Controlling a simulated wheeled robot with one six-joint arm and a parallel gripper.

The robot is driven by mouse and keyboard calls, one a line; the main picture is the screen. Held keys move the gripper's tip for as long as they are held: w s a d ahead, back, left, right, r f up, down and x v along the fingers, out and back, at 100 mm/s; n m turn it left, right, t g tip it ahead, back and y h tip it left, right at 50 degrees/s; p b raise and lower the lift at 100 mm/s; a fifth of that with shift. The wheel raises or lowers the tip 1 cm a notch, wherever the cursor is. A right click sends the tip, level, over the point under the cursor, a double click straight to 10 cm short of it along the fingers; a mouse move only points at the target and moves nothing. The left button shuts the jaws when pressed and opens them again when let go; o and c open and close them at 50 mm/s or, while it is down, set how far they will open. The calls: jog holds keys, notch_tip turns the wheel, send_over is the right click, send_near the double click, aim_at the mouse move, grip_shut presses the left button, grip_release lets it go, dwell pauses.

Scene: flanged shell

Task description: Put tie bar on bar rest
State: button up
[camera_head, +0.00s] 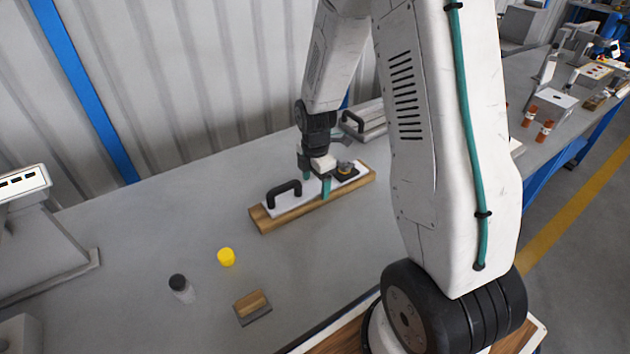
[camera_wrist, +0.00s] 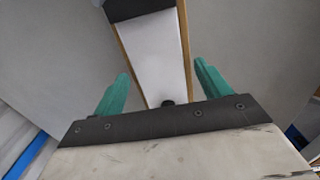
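A long white bar (camera_head: 316,191) with a black arched handle lies along a wooden board (camera_head: 268,223) on the grey bench. I take the white bar for the tie bar and the board for the bar rest, but cannot be sure. The white bar also shows in the wrist view (camera_wrist: 155,55), between the board's wooden edges (camera_wrist: 187,50). My gripper (camera_head: 316,182) is over the middle of the bar, pointing down. Its teal fingers (camera_wrist: 162,72) are apart, one on each side of the board, with gaps showing. The height of the fingertips is unclear.
A black piece with a yellowish part (camera_head: 345,170) sits at the board's right end. A grey item with a black handle (camera_head: 365,125) lies behind. A yellow cap (camera_head: 226,257), a dark-capped cylinder (camera_head: 182,289) and a small wood-topped block (camera_head: 252,307) stand in front.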

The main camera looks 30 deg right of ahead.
aim_at(315, 187)
notch_tip(315, 187, up, 12)
jog(key=s+a+r+m, duration=0.6)
jog(key=s+r+m, duration=0.2)
jog(key=s+r, duration=0.3)
jog(key=s+a+r+m, duration=0.2)
jog(key=s+m, duration=0.3)
jog(key=s, duration=0.2)
jog(key=s+a+r+m+t, duration=0.1)
jog(key=s+r+m, duration=0.1)
jog(key=s+m, duration=0.3)
jog(key=s, duration=0.2)
jog(key=shift+s+a+r, duration=0.3)
jog(key=shift+s+a, duration=0.05)
jog(key=shift+s, duration=0.05)
